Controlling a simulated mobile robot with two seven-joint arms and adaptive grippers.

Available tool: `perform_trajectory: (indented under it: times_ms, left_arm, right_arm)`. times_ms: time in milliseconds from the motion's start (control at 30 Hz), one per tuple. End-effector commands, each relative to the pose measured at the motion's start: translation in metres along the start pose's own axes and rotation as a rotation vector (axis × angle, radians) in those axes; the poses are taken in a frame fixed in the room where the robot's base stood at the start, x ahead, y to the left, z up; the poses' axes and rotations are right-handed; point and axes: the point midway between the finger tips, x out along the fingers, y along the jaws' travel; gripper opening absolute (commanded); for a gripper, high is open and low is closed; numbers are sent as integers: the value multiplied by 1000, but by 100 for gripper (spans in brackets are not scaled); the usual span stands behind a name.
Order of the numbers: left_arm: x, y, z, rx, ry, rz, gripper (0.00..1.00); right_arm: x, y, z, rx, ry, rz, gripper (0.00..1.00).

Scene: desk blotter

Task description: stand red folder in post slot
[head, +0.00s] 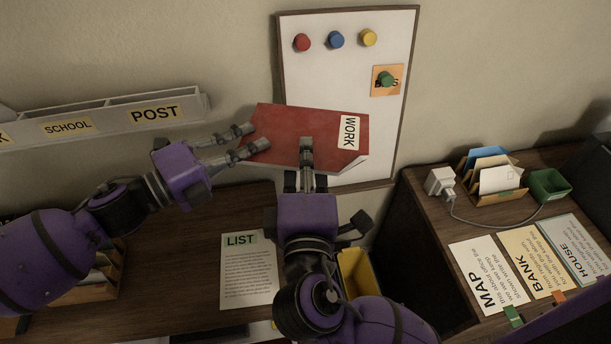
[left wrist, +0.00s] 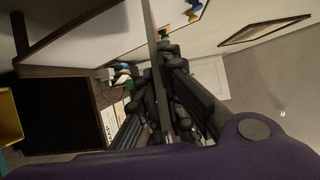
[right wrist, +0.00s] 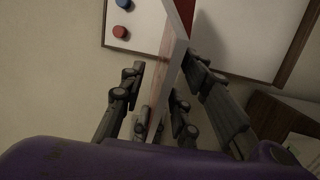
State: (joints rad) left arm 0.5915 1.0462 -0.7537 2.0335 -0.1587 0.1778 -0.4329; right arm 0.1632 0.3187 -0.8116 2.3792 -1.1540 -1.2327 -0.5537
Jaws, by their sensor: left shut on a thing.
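The red folder (head: 290,135), with a white WORK label (head: 349,132), is held up in front of the whiteboard. My left gripper (head: 248,138) is shut on its left edge; the folder also shows edge-on between the fingers in the left wrist view (left wrist: 154,40). My right gripper (head: 306,145) is at the folder's lower edge. In the right wrist view the folder's edge (right wrist: 168,75) passes between its fingers, which stand apart with gaps beside it. The POST slot (head: 155,113) is at the right end of the pale wall rack, left of the folder; its inside is mostly hidden.
The SCHOOL slot (head: 67,127) adjoins POST on its left. The whiteboard (head: 330,75) with magnets is close behind the folder. Below are the LIST sheet (head: 248,275) and a yellow bin (head: 362,275). The right desk holds papers, a charger (head: 440,181) and a green box (head: 549,184).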

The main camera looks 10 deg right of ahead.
Motion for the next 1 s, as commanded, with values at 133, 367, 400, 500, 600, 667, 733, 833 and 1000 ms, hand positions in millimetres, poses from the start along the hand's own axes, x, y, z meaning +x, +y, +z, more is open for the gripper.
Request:
perform_trajectory:
  times_ms: [133, 367, 400, 500, 600, 667, 733, 833, 1000]
  left_arm:
    - [0, -1, 0, 0, 1, -1, 0]
    - [0, -1, 0, 0, 1, -1, 0]
    - [0, -1, 0, 0, 1, -1, 0]
    - [0, -1, 0, 0, 1, -1, 0]
    - [0, -1, 0, 0, 1, -1, 0]
    - [0, -1, 0, 0, 1, -1, 0]
    - [0, -1, 0, 0, 1, -1, 0]
    - [0, -1, 0, 0, 1, -1, 0]
    - [0, -1, 0, 0, 0, -1, 0]
  right_arm:
    - [30, 1, -1, -3, 2, 4, 30]
    - [60, 0, 0, -2, 1, 2, 30]
    - [62, 0, 0, -2, 1, 2, 30]
    - [67, 0, 0, 0, 2, 0, 30]
    - [68, 0, 0, 0, 2, -1, 30]
    - [69, 0, 0, 0, 2, -1, 30]
    - [68, 0, 0, 1, 2, -1, 30]
    - [68, 0, 0, 0, 2, -1, 24]
    - [68, 0, 0, 0, 2, 0, 2]
